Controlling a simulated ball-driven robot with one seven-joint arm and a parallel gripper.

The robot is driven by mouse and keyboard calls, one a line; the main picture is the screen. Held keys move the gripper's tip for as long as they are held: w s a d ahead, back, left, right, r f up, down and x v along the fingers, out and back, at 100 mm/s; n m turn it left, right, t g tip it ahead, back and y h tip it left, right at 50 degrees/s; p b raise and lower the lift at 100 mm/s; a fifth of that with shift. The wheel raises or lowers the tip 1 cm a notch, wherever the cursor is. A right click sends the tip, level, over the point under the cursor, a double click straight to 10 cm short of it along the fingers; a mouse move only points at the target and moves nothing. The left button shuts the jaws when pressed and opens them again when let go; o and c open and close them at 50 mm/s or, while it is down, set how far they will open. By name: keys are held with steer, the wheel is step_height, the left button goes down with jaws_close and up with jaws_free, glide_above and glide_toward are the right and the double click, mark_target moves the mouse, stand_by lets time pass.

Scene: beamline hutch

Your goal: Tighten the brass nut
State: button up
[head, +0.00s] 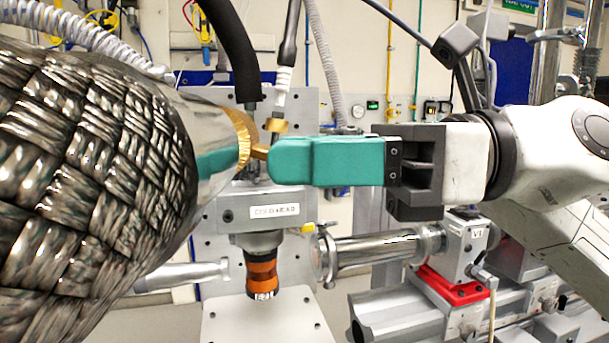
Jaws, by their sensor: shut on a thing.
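The brass nut (259,151) shows as a small brass piece at the tips of my teal fingers, in the middle of the head view. It sits beside the gold ring (237,128) at the end of a large braided metal hose (95,165). My gripper (282,160) reaches in from the right, roughly level, and is shut on the brass nut. The fingers hide most of the nut, so its thread and seating cannot be seen. Another brass-coloured collar (275,125) shows just above the fingertips, below a white-ended tube (282,82).
The braided hose fills the left side, close to the fingertips. A labelled grey block (275,213) with an orange-banded cylinder (262,272) stands below. A metal pipe (375,250) and red-based mount (452,288) lie below my gripper. A black hose (232,45) hangs above.

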step_height(320, 180, up, 2)
steer(key=h+p, duration=0.1)
steer(key=h, duration=0.2)
steer(key=shift+w+r, duration=0.1)
steer(key=shift+r, duration=0.05)
steer(key=r+h+p, duration=0.1)
steer(key=h+p, duration=0.1)
steer(key=p, duration=0.1)
steer(key=shift+a+r+h, duration=0.1)
steer(key=shift+r+h, duration=0.2)
steer(key=shift+r, duration=0.05)
steer(key=h+p, duration=0.1)
steer(key=r+h+p, duration=0.1)
steer(key=p, duration=0.1)
steer(key=shift+a+r+h, duration=0.2)
steer(key=shift+a+h, duration=0.15)
steer(key=shift+h, duration=0.05)
steer(key=shift+a+r+h+p, duration=0.15)
steer(key=shift+a+h+p, duration=0.05)
steer(key=shift+h+p, duration=0.6)
steer(key=o, duration=1)
steer(key=shift+a, duration=0.1)
steer(key=shift+o, duration=0.2)
